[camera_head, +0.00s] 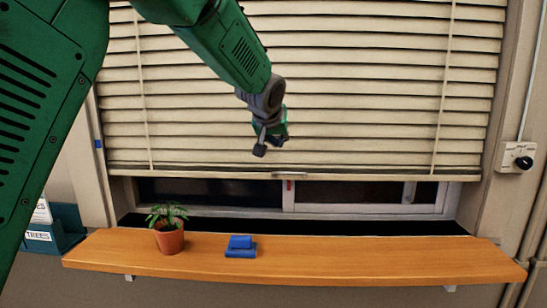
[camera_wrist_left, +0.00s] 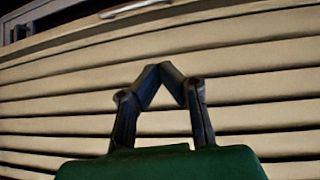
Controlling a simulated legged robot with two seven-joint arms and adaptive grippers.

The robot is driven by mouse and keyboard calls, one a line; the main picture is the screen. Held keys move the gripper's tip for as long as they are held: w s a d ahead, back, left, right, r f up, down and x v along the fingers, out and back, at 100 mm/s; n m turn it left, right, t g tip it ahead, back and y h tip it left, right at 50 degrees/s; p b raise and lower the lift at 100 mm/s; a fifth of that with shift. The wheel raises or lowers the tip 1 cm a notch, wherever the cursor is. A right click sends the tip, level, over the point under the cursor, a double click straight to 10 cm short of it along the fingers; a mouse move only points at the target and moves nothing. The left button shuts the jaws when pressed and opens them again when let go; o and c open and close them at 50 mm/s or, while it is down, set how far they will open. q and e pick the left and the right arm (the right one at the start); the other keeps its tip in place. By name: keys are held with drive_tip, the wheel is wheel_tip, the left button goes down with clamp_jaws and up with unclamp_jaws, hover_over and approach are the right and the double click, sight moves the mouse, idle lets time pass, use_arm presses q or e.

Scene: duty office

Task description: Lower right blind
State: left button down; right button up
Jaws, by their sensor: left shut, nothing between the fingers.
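One wide cream slatted blind (camera_head: 370,92) covers most of the window in the head view. Its bottom rail (camera_head: 390,173) hangs a little above the sill, with a strip of dark glass below. A small metal handle (camera_head: 277,175) is at the middle of the rail. My left gripper (camera_head: 262,150) is in front of the slats, above and slightly left of the handle. In the left wrist view, its dark fingers (camera_wrist_left: 165,72) meet at the tips with nothing between them. The blind (camera_wrist_left: 250,85) fills that view, with the handle (camera_wrist_left: 135,8) at the top. My right gripper is not in view.
A wooden shelf (camera_head: 380,257) runs below the window. A potted plant (camera_head: 169,235) and a blue object (camera_head: 241,248) stand on its left half; its right half is clear. A wall switch with a black knob (camera_head: 523,162) is at the right. A teal tray (camera_head: 58,230) is at the left.

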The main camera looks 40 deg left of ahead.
use_arm(q)
wheel_tip(320, 180, up, 2)
drive_tip(key=s+g, duration=0.1)
drive_tip(key=p, duration=0.2)
hover_over(273, 170)
drive_tip(key=s+d, duration=0.2)
drive_tip(key=shift+n+y, duration=0.3)
wheel_tip(273, 170, down, 6)
drive_tip(key=shift+s+a+f, duration=0.1)
drive_tip(key=shift+a+f, duration=0.05)
drive_tip(key=f, duration=0.3)
drive_tip(key=shift+a+f+p, duration=0.25)
drive_tip(key=shift+a+p, duration=0.05)
drive_tip(key=shift+p, duration=0.1)
drive_tip(key=shift+w+f, duration=0.2)
drive_tip(key=shift+f, duration=0.4)
drive_tip(key=shift+d, duration=0.1)
